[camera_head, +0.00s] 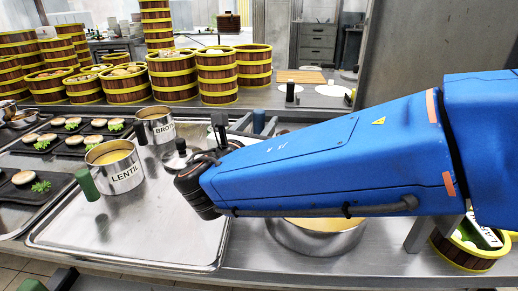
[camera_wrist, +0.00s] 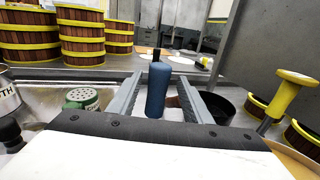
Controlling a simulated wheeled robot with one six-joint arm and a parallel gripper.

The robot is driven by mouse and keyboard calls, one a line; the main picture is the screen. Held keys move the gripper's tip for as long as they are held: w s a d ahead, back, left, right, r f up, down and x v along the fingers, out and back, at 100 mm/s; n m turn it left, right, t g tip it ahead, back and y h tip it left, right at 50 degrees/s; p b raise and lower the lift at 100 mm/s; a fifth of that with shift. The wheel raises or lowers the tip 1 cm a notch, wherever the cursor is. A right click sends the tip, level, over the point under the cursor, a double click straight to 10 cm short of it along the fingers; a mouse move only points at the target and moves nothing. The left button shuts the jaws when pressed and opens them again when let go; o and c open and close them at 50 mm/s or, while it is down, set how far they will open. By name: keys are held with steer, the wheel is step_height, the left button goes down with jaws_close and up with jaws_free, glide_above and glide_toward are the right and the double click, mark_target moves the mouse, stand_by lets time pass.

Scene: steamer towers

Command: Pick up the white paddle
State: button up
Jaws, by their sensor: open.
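Flat white pieces lie on the far counter; the one at the right (camera_head: 332,90) could be the white paddle, but I cannot make out a handle for sure. White flat shapes also show small in the wrist view (camera_wrist: 181,60), beyond my fingers. My gripper (camera_wrist: 160,80) is open, its two grey fingers pointing toward the back counter. A blue cylinder (camera_wrist: 158,88) shows between the fingers, and I cannot tell whether it touches them. In the head view my blue arm hides most of the gripper.
Steamer towers (camera_head: 217,75) line the back. A LENTIL pot (camera_head: 122,178) and a BROTH pot (camera_head: 163,130) stand on the left near a metal tray (camera_head: 55,238). A pot (camera_head: 318,245) sits under my arm. A yellow-topped object (camera_wrist: 297,80) stands right in the wrist view.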

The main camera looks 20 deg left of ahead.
steer(key=w, duration=0.4)
steer(key=shift+w+f, duration=0.15)
steer(key=shift+w, duration=0.15)
steer(key=shift+a, duration=0.1)
jaws_close()
step_height(320, 180, up, 10)
stand_by(0.3)
steer(key=c, duration=0.8)
jaws_free()
jaws_close()
